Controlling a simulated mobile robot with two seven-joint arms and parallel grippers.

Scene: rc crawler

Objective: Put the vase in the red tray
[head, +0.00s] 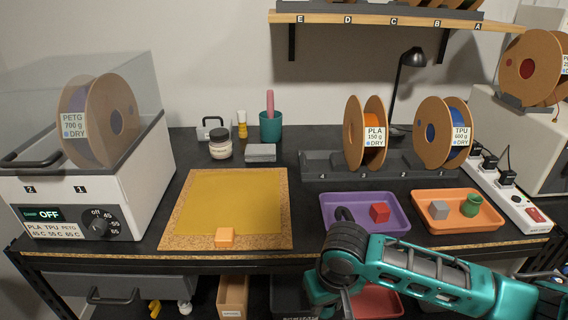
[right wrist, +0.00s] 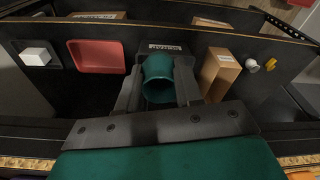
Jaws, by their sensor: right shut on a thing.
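My right gripper (right wrist: 158,90) is shut on a dark green vase (right wrist: 158,70), its open mouth showing between the fingers in the right wrist view. In the head view my right gripper (head: 345,302) is low, at the table's front edge, and the arm hides the vase. The red tray (head: 377,301) is below the table's front edge, just right of the gripper and partly covered by my arm. In the right wrist view the red tray (right wrist: 97,56) is left of the vase, apart from it, and looks empty. My left gripper is not in view.
A brown box (right wrist: 218,74) stands close beside the gripper. A white block (right wrist: 37,57) is beyond the tray. On the table are a purple tray (head: 335,226) with a red cube and an orange tray (head: 436,222) with a grey cube and a small green vessel (head: 471,204).

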